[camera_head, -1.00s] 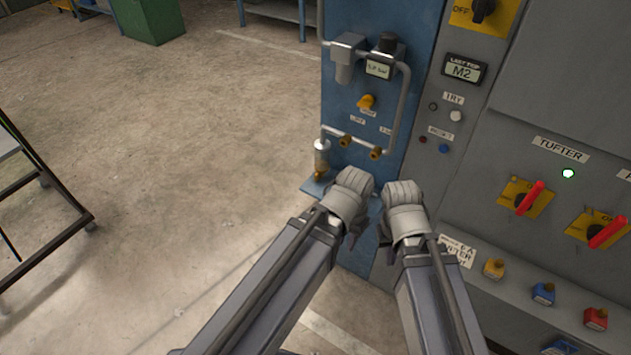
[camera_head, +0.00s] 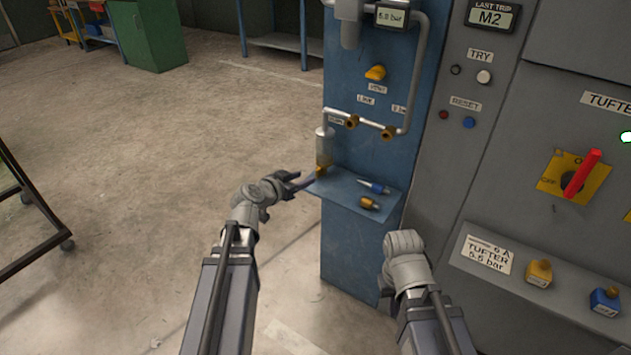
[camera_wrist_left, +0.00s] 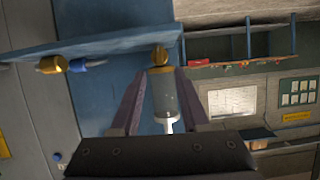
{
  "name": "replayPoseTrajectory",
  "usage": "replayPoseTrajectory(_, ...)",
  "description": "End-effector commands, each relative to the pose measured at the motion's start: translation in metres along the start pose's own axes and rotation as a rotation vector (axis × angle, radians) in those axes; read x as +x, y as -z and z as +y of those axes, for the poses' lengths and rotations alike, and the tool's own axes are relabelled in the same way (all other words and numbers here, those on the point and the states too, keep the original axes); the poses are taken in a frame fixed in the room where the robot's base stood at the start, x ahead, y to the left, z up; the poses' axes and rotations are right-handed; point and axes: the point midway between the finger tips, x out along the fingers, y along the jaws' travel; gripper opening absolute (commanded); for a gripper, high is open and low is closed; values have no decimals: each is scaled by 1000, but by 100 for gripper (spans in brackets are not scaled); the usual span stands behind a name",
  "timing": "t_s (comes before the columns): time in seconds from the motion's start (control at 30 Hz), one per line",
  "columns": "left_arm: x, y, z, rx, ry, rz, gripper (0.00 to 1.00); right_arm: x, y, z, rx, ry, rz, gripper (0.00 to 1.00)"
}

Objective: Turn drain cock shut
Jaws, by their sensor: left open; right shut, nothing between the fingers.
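A small brass drain cock (camera_head: 321,170) sits at the bottom of a clear cylindrical bowl (camera_head: 324,148) on the left edge of the blue panel. My left gripper (camera_head: 306,181) is open just left of and below the cock. In the left wrist view the cock (camera_wrist_left: 160,56) and bowl (camera_wrist_left: 164,94) appear between the two spread fingers; I cannot tell whether they touch. My right gripper (camera_head: 388,284) is shut and empty, low in front of the grey cabinet; its fingers are mostly hidden by the hand.
A blue shelf (camera_head: 345,190) beside the cock holds a blue-tipped fitting (camera_head: 374,187) and a brass fitting (camera_head: 369,203). Above are a yellow valve knob (camera_head: 375,72), brass pipe fittings and a gauge (camera_head: 391,17).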

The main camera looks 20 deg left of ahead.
Motion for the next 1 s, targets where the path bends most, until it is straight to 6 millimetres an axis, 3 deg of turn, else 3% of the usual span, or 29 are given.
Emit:
replayPoseTrajectory(0.27, 12, 0, 0, 1, -2, -1, 45, 5, 0, 0, 0, 0, 0, 0)
replayPoseTrajectory(0.7, 74, -1, 0, 1, -3, -1, 45, 28, 2, -2, 0, -2, 0, 0)
replayPoseTrajectory(1.0, 78, 1, 2, 1, -3, -1, 45, 29, 2, -2, -1, -2, 0, 0)
